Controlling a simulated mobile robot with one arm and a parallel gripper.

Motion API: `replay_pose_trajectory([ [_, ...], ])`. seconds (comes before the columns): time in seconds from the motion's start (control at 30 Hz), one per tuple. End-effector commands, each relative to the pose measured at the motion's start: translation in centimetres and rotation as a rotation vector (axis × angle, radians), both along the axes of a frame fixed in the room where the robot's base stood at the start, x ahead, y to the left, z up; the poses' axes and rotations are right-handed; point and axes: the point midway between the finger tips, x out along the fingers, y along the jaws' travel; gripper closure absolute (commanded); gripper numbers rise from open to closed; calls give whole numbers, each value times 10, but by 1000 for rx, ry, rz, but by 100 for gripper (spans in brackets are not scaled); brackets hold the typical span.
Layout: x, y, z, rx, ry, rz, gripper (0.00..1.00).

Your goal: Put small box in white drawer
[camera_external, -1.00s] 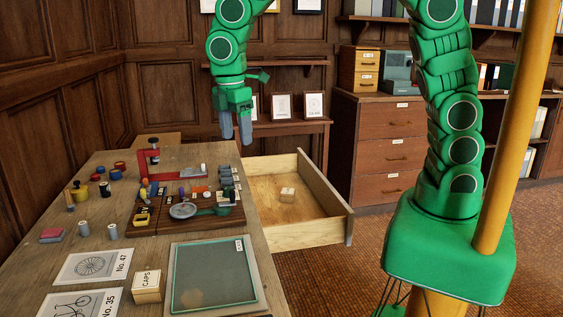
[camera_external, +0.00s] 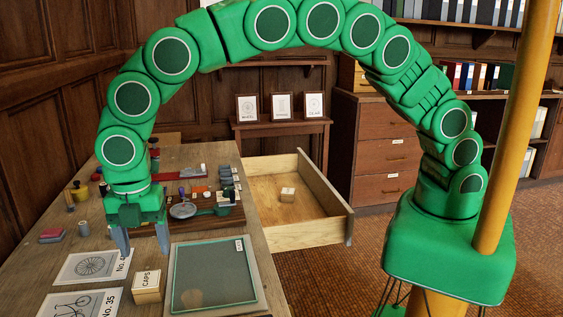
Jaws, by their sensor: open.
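A small cream box labelled "CAPS" (camera_external: 146,288) sits on the table near its front, between the printed cards and the green-bordered board. My gripper (camera_external: 143,245) is open and empty, pointing down above and a little behind this box, apart from it. A pale wooden drawer (camera_external: 304,234) is pulled out from the right side of the table. My gripper hides part of the upper card.
A green-bordered board (camera_external: 214,274) lies right of the CAPS box. Cards (camera_external: 68,304) lie left of it. A dark wooden tray (camera_external: 226,219) with a magnifier and small tools stands behind. My arm arches over the table and drawer.

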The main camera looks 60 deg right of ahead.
Motion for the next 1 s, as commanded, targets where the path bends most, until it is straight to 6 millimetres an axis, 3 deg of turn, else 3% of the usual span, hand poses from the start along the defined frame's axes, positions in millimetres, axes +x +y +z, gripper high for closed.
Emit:
replay_pose_trajectory([
  [0.2,-11,21,-12,7,4,66,32],
  [0.67,-9,19,-45,6,6,66,32],
  [1.0,-3,17,-85,6,4,66,32],
])
